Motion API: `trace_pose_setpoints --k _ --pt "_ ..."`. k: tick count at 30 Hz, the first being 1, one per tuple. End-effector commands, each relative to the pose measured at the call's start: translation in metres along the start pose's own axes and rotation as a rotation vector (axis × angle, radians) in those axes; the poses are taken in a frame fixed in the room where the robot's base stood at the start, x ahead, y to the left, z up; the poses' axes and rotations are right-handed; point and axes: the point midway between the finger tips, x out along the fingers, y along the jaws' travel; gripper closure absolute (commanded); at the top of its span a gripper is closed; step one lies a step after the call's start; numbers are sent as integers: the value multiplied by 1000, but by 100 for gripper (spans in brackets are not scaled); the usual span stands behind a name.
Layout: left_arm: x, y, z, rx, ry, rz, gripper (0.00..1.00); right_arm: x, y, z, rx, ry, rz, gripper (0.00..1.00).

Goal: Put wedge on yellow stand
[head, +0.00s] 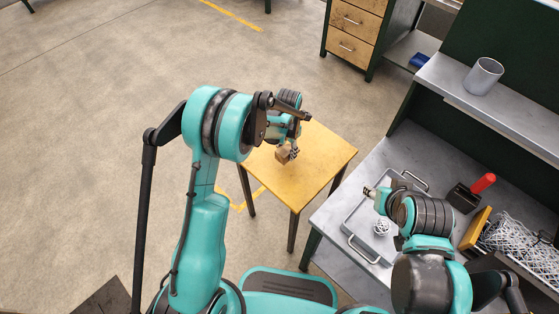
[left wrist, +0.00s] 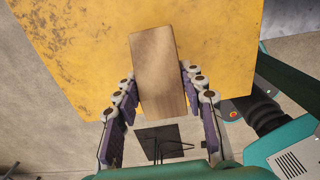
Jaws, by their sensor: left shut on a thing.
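The wedge (left wrist: 158,70) is a brown wooden block, held between the fingers of my left gripper (left wrist: 160,95). In the head view the wedge (head: 283,155) shows small at the tip of my left gripper (head: 289,152), over the yellow stand (head: 325,152). The stand is a square yellow-topped table with dark legs, and its worn top (left wrist: 85,50) fills much of the left wrist view. I cannot tell whether the wedge touches the top. My right gripper (head: 371,192) is over the grey workbench by a metal tray; its fingers are too small to read.
The tray (head: 350,215) on the workbench holds a white wire bundle (head: 381,227). A red-handled tool (head: 483,183), a yellow block (head: 475,228) and a wire heap (head: 515,237) lie to the right. A grey cup (head: 483,76) stands on the shelf. Floor left of the stand is clear.

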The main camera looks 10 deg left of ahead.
Motion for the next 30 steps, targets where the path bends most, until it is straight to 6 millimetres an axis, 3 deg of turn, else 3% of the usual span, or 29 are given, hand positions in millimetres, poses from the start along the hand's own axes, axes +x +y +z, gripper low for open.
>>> trace_pose_setpoints --k 6,10,17,29,30 --pt "18 21 -19 -1 0 0 90 8 0 6 0 0 0 60" --pt "25 23 -20 2 0 0 90 10 0 8 0 0 0 60" --pt "58 22 -20 2 0 0 90 23 0 16 0 0 0 60" --pt "63 22 -20 2 0 0 90 26 0 18 0 0 0 60" --pt "62 22 -20 2 0 0 49 25 0 18 0 0 0 60"
